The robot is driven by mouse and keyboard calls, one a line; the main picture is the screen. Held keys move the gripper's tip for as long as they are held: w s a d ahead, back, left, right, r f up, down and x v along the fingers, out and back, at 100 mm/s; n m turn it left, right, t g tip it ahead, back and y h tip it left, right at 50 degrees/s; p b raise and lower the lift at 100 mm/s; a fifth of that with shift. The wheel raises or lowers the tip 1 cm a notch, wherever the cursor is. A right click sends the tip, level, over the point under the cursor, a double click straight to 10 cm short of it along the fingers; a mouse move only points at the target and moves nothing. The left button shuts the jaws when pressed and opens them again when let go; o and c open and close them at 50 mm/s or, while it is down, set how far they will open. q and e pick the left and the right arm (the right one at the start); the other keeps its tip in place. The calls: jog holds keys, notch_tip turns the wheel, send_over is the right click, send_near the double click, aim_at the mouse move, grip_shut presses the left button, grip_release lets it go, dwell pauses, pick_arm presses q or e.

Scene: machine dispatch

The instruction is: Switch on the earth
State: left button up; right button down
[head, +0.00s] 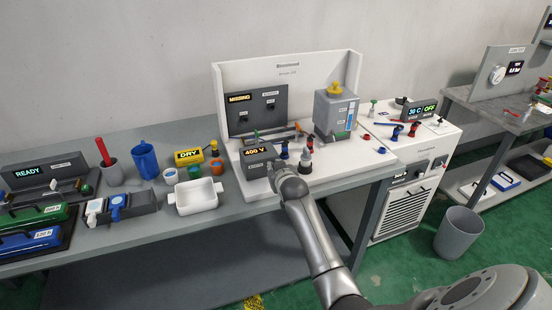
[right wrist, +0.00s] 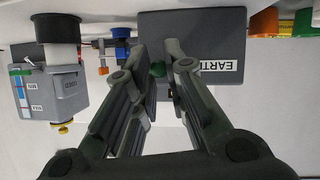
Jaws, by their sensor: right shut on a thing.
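A grey box (right wrist: 205,25) carries a white EARTH label in the right wrist view. In the head view the gripper (head: 273,172) reaches the front of the grey box (head: 258,152) whose display reads 400 V. The wrist and fingers cover part of this box's front, so the knob is hidden there. My left gripper is in neither view.
A grey tank (head: 334,112) stands on the white bench unit behind to the right, with red and blue connectors (head: 307,150) in front of it. A white dish (head: 196,196) and small coloured cups (head: 170,175) lie to the left. A display on the back panel (head: 257,110) reads MISSING.

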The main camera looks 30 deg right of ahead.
jog(key=r+g+p, duration=0.1)
jog(key=p, duration=0.2)
jog(key=r+g+y+p, duration=0.1)
jog(key=g+p, duration=0.1)
jog(key=p, duration=0.1)
jog(key=shift+w+r+p, duration=0.1)
jog(key=shift+w+p, duration=0.2)
jog(key=shift+p, duration=0.1)
jog(key=shift+w+d+g+y+p, duration=0.15)
jog(key=shift+g+y+p, duration=0.15)
jog(key=shift+g+p, duration=0.7)
jog(key=c, duration=1.5)
grip_release()
jog(key=shift+w, duration=0.1)
jog(key=shift+o, duration=0.2)
jog(key=v, duration=1.2)
